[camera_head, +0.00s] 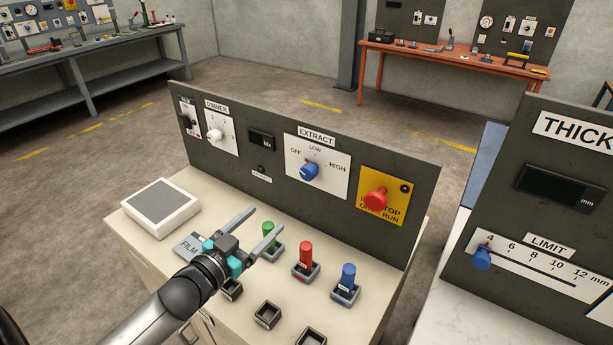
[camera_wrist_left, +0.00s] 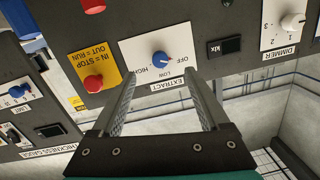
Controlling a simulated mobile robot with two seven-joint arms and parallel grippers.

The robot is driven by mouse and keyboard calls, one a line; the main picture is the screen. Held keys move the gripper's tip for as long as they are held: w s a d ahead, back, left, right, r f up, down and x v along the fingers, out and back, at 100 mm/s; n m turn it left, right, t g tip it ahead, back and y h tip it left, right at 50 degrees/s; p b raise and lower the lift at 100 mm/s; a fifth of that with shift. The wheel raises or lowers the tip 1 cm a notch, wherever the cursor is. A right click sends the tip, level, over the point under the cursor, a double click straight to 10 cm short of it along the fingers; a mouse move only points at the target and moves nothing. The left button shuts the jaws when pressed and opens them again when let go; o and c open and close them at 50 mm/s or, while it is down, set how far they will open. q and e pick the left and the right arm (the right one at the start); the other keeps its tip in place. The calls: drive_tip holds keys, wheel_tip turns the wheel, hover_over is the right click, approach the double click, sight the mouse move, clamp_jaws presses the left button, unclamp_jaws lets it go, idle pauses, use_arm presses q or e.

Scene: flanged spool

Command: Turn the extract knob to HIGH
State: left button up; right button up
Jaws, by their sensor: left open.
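The extract knob (camera_head: 310,171) is a round blue knob on a white plate (camera_head: 333,183) marked OFF at left, LOW at top and HIGH at right. The plate is on the dark upright panel. I cannot tell for sure which mark the knob points at. My left gripper (camera_head: 268,222) is open and empty, above the bench and in front of the panel, apart from the knob. In the left wrist view the plate appears upside down, and the blue knob (camera_wrist_left: 158,60) shows just beyond the gap between the open fingers (camera_wrist_left: 160,82). My right gripper is not in view.
Green (camera_head: 268,232), red (camera_head: 305,255) and blue (camera_head: 348,280) handles stand in sockets on the bench below the panel. A red stop button (camera_head: 376,199) on a yellow plate is right of the knob. A white dimmer knob (camera_head: 214,136) is at left. A pale box (camera_head: 160,206) sits at the bench's left.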

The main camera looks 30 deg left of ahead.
use_arm(q)
drive_tip(key=r+h, duration=0.1)
drive_tip(key=r, duration=0.1)
drive_tip(key=b, duration=0.2)
approach(306, 175)
drive_tip(key=shift+m+t, duration=0.3)
drive_tip(key=w, duration=0.5)
drive_tip(key=w+d, duration=0.1)
drive_tip(key=w, duration=0.2)
drive_tip(key=shift+w+f, duration=0.3)
drive_tip(key=shift+f, duration=0.05)
clamp_jaws()
